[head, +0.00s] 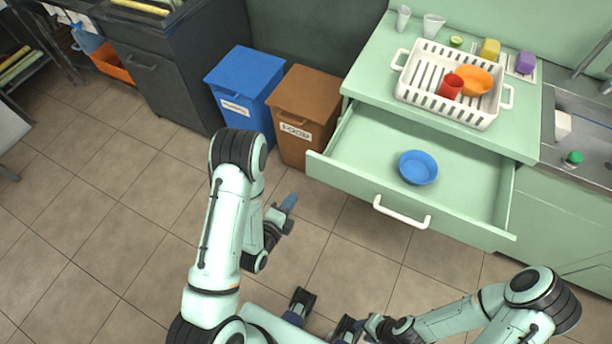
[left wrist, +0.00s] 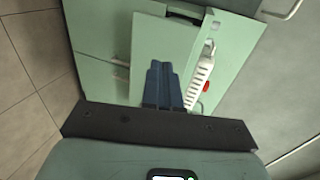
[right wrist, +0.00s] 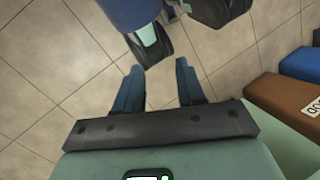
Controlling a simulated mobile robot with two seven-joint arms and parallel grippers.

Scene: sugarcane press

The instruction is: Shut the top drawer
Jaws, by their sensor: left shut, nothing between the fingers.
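The top drawer (head: 345,165) is a wide light green drawer, pulled well out from under the counter in the head view. Its white bar handle (head: 401,213) is on the front panel. A blue bowl (head: 418,168) sits inside it. My left gripper (head: 289,202) is shut and empty, to the left of the drawer front and apart from it. Its blue fingers are together in the left wrist view (left wrist: 163,82). My right gripper (head: 345,328) is low near the bottom edge, away from the drawer. In the right wrist view its fingers (right wrist: 158,82) are spread with nothing between them.
A brown bin (head: 302,100) and a blue bin (head: 246,80) stand left of the drawer. A white dish rack (head: 410,92) with a red cup (head: 451,86) and an orange bowl (head: 474,80) is on the counter above. Tiled floor (head: 345,255) lies clear before the drawer.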

